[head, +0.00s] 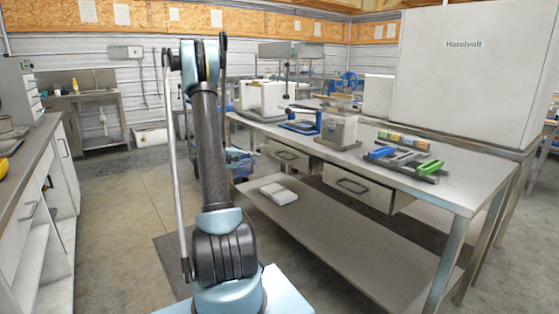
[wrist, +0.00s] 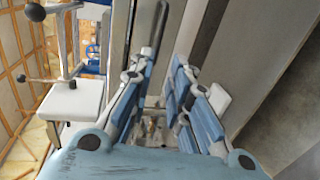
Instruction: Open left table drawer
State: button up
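The left table drawer (head: 283,157) is a grey front with a dark bar handle under the near edge of the long metal table (head: 450,190). It looks closed, and my arm partly blocks the area to its left. My gripper (wrist: 158,70) shows in the wrist view with its blue-padded fingers apart and nothing visibly held between them. A dark bar that looks like a drawer handle (wrist: 154,35) lies just beyond the fingertips, nearest the left finger. I cannot tell whether they touch. My gripper is not clearly visible in the head view.
A second drawer (head: 358,188) with a handle sits to the right. A white box (head: 279,193) lies on the lower shelf (head: 350,232). A clear hopper (head: 338,130) and blue and green parts (head: 405,160) stand on the table. A counter (head: 35,190) lines the left, with open floor between.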

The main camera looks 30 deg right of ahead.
aim_at(281, 157)
jog(key=x, duration=1.7)
jog(key=shift+s+d, duration=0.1)
